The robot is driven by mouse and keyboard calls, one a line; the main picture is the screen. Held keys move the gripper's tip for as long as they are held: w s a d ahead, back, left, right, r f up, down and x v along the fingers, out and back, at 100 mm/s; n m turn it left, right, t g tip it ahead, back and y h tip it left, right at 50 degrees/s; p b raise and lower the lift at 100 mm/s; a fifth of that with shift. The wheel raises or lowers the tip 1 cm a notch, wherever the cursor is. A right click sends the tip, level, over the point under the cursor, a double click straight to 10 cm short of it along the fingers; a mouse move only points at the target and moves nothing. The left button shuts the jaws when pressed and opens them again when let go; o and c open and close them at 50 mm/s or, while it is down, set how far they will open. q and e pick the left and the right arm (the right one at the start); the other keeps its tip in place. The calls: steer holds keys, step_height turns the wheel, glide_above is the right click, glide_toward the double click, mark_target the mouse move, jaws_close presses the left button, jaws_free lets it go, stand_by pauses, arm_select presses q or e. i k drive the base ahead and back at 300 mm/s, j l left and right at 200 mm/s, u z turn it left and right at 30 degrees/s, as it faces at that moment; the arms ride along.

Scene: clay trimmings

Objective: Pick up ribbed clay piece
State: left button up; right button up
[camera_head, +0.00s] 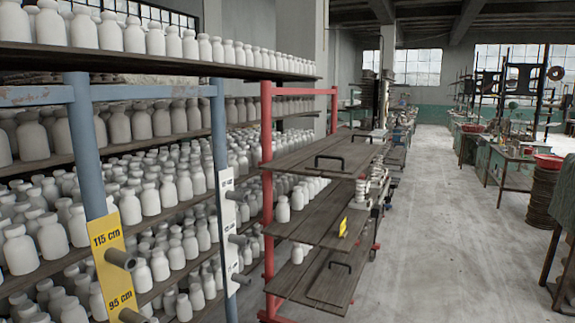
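A small pale ribbed clay piece (361,191) stands upright near the far right end of the middle shelf (318,222) of a red-framed rack. More pale ribbed shapes (377,174) show just behind it and to its right, too small to tell apart clearly. Neither of my grippers is in view.
The red rack (267,190) also holds smooth white bottles (283,209) and a yellow tag (343,227). Blue-post shelves (80,145) full of bottles fill the left, with yellow and white height plates. Grey floor (440,240) lies clear to the right, before work tables (515,170).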

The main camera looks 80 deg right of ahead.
mark_target(372, 168)
steer(key=z, duration=3.05)
steer(key=i+l+z, duration=0.3)
steer(key=i, duration=0.6)
steer(key=i+z, duration=0.35)
steer(key=i, duration=0.6)
steer(key=i+u, duration=0.1)
steer(key=i, duration=0.5)
steer(key=i+l, duration=0.1)
steer(key=i, duration=0.5)
steer(key=i+l+u, duration=0.15)
steer(key=i, duration=0.5)
